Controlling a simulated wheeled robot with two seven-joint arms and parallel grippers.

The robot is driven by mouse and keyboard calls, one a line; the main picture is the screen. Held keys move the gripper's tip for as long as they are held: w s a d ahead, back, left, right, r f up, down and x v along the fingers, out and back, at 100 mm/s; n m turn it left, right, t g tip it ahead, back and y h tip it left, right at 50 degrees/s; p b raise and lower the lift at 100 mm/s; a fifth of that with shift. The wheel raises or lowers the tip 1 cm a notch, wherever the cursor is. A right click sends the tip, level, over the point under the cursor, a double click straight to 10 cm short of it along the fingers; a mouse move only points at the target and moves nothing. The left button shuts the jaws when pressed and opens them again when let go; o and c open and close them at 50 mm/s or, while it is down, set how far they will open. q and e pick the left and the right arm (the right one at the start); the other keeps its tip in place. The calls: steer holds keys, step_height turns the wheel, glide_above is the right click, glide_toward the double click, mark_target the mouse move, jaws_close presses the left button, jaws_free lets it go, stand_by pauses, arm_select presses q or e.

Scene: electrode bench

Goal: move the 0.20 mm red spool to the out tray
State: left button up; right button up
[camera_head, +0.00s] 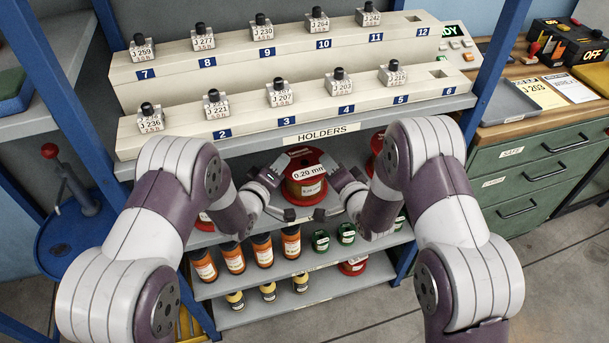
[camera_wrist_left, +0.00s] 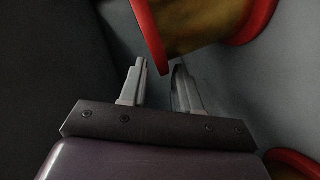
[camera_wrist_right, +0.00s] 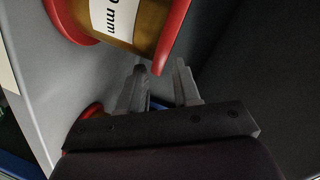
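The red spool (camera_head: 305,190) marked 0.20 mm, with a brownish-gold winding, is on the shelf below the holders. My left gripper (camera_head: 271,194) is at its left side and my right gripper (camera_head: 341,190) at its right side. In the left wrist view, the left gripper (camera_wrist_left: 160,75) is open, with the lower end of a red flange (camera_wrist_left: 149,35) between its fingertips. In the right wrist view, the right gripper (camera_wrist_right: 159,72) is open, with the other flange (camera_wrist_right: 171,35) between its tips. Contact cannot be told. A grey tray (camera_head: 508,101) lies on the right bench; its label is unreadable.
The holders rack (camera_head: 300,124) with several electrodes overhangs the spool shelf. Another red spool (camera_head: 377,143) stands at right, partly hidden. Blue posts (camera_head: 490,80) flank the rack.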

arm_select(q)
jaws_close()
arm_select(e)
jaws_close()
arm_select(q)
steer(key=shift+s+f, duration=0.1)
arm_select(e)
steer(key=shift+s+f, duration=0.1)
steer(key=shift+f, duration=0.05)
stand_by(0.6)
